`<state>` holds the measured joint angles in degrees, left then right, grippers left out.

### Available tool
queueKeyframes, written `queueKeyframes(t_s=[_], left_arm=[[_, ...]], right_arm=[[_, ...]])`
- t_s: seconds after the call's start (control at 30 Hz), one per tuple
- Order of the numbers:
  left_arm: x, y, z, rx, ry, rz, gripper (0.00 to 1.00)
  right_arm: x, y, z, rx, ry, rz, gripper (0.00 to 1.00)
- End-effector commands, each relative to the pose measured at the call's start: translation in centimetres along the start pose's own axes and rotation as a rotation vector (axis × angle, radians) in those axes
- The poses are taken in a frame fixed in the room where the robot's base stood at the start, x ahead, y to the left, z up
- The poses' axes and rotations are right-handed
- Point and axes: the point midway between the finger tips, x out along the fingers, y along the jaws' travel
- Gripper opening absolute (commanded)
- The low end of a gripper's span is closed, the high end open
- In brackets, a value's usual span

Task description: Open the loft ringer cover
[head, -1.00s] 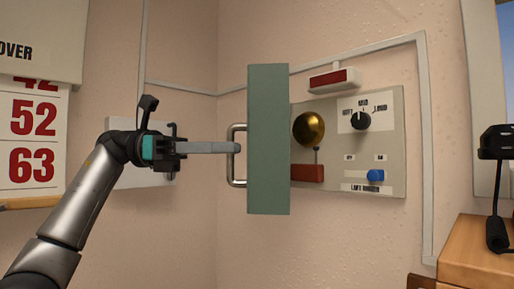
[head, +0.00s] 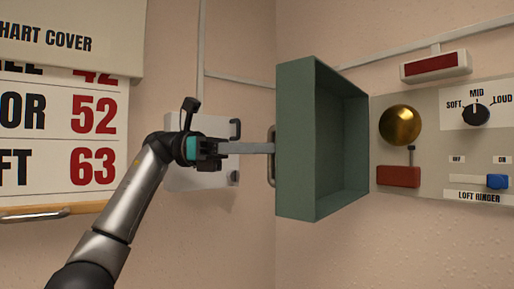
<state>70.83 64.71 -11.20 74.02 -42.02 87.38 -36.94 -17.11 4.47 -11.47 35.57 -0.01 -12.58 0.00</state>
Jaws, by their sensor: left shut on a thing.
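The loft ringer cover (head: 293,145) is a green, box-shaped lid, swung out from the wall. Its hollow inside faces right. The loft ringer panel (head: 440,190) is exposed to its right, with a brass bell (head: 400,125), a red block (head: 398,176), a dial knob (head: 476,114) and a blue slider (head: 497,181). My left gripper (head: 262,148) is shut on the cover's metal handle (head: 271,168), on the cover's left side. The handle is partly hidden by the fingers and the cover's edge. My right gripper is not in view.
A small box with a red window (head: 436,66) is on the wall above the panel. A number chart (head: 60,140) with its chart cover (head: 70,40) hangs at left. A pale wall plate (head: 200,195) is behind my left gripper. Bare wall lies below the cover.

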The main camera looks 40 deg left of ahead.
Motion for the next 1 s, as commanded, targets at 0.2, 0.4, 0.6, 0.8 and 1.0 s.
queueKeyframes(t_s=[0.2,0.4,0.6,0.8,1.0], left_arm=[[0.2,0.3,0.0,-0.004,-0.005,0.008,0.0],[0.2,0.3,0.0,-0.004,-0.004,0.007,0.38],[0.1,0.2,0.0,-0.002,-0.003,0.005,0.46],[-0.3,0.2,0.1,-0.002,-0.004,0.005,0.46],[-2.9,0.2,0.1,-0.001,-0.007,0.008,0.46]], right_arm=[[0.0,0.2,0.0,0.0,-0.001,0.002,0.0],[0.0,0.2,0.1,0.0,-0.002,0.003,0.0],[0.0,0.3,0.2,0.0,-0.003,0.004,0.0],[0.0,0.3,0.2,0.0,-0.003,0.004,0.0],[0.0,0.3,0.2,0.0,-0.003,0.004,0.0]])
